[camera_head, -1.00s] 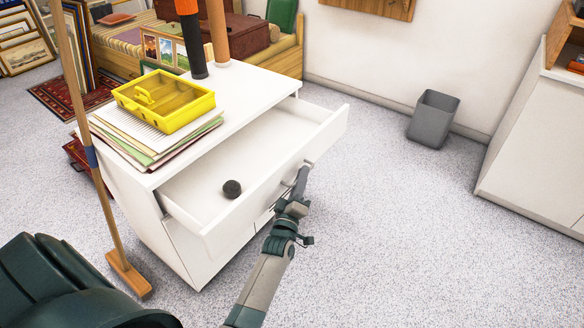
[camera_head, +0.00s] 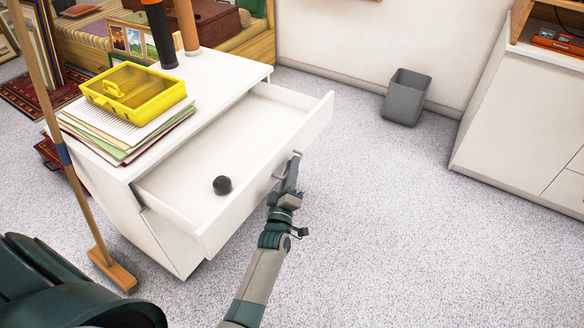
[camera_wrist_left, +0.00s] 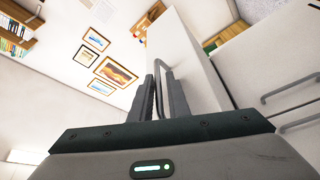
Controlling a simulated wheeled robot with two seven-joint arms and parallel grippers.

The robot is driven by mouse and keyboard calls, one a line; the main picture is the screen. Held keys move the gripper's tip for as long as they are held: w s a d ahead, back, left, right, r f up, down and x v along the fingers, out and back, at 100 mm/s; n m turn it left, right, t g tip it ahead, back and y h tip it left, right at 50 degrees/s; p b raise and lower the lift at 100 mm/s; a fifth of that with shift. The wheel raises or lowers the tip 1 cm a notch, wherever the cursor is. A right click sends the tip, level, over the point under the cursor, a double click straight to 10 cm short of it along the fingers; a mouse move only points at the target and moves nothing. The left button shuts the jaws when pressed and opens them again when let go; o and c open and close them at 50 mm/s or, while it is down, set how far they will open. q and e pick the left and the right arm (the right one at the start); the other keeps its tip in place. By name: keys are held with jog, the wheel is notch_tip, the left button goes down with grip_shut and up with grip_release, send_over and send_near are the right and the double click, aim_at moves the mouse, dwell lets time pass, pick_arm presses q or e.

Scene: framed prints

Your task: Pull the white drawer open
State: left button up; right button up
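The white drawer (camera_head: 312,128) stands pulled out from the white cabinet (camera_head: 165,238), with its inside showing. A small dark round object (camera_head: 222,185) lies on the drawer floor. My left gripper (camera_head: 291,172) is at the drawer front, at the bar handle (camera_head: 278,176). In the left wrist view the two fingers (camera_wrist_left: 164,98) stand close together on either side of the grey curved handle (camera_wrist_left: 160,66). The fingers look shut on it. My right gripper is not in view.
A yellow box (camera_head: 135,92) sits on a stack of papers (camera_head: 120,135) on the cabinet top. A broom (camera_head: 85,190) stands at the cabinet's left. A grey bin (camera_head: 406,98) stands by the wall. The speckled floor in front of the drawer is clear.

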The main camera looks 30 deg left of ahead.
pick_arm(q)
jog(key=shift+s, duration=0.1)
